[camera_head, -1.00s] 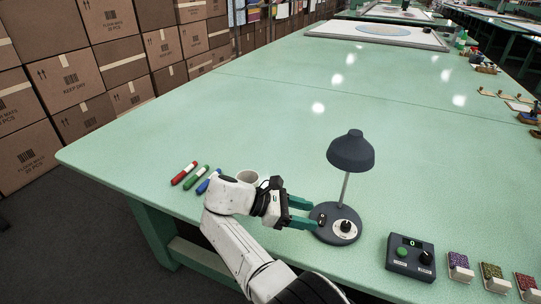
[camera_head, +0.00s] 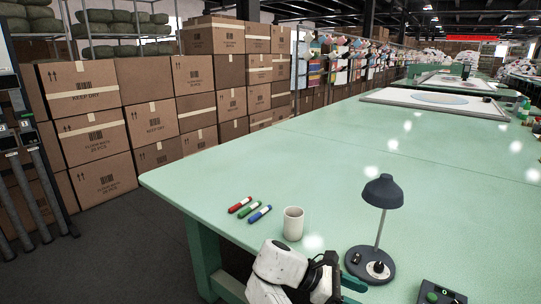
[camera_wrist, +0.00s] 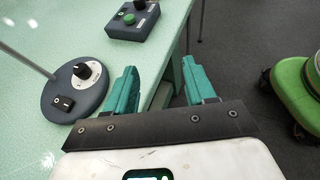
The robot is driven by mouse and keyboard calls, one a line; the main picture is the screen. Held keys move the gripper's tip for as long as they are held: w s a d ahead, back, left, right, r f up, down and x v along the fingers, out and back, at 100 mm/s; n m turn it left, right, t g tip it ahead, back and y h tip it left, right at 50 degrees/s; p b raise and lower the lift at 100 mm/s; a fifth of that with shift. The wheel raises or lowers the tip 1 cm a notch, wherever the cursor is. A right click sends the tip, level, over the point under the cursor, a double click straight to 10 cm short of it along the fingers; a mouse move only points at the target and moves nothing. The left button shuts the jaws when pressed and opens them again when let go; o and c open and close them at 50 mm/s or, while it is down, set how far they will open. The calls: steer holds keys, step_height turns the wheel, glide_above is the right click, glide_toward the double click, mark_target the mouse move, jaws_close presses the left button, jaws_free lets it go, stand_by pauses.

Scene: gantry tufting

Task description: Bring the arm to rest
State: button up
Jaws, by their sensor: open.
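My gripper (camera_head: 352,288) shows at the bottom of the head view, partly cut off by the frame, at the near edge of the green table (camera_head: 310,160). In the wrist view my gripper (camera_wrist: 160,72) is open, with two teal fingers apart and nothing between them. The dark desk lamp (camera_head: 383,192) stands on the table just beyond the fingers. Its round base (camera_wrist: 75,92) with a knob and a switch is left of the fingers in the wrist view.
Red, green and blue markers (camera_head: 250,209) and a white mug (camera_head: 293,223) stand or lie left of the lamp. A control box (camera_wrist: 131,22) is right of it. Stacked cartons (camera_head: 170,100) line the left.

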steer(key=s+d+f+m+y, duration=0.3)
steer(key=s+f+m+y, duration=0.1)
steer(key=s+f, duration=0.5)
steer(key=s+d+f+m+y, duration=0.4)
steer(key=s+f, duration=0.4)
steer(key=f, duration=0.2)
steer(key=s+r+m+t+y, duration=0.2)
steer(key=s+m, duration=0.2)
steer(key=s, duration=0.6)
steer(key=s+r+m+t+y+p, duration=0.1)
steer(key=s+r+m+y, duration=0.2)
steer(key=s, duration=0.7)
steer(key=shift+d+r+m+t, duration=0.25)
steer(key=shift+d+m+t, duration=0.15)
steer(key=shift+d+m, duration=0.1)
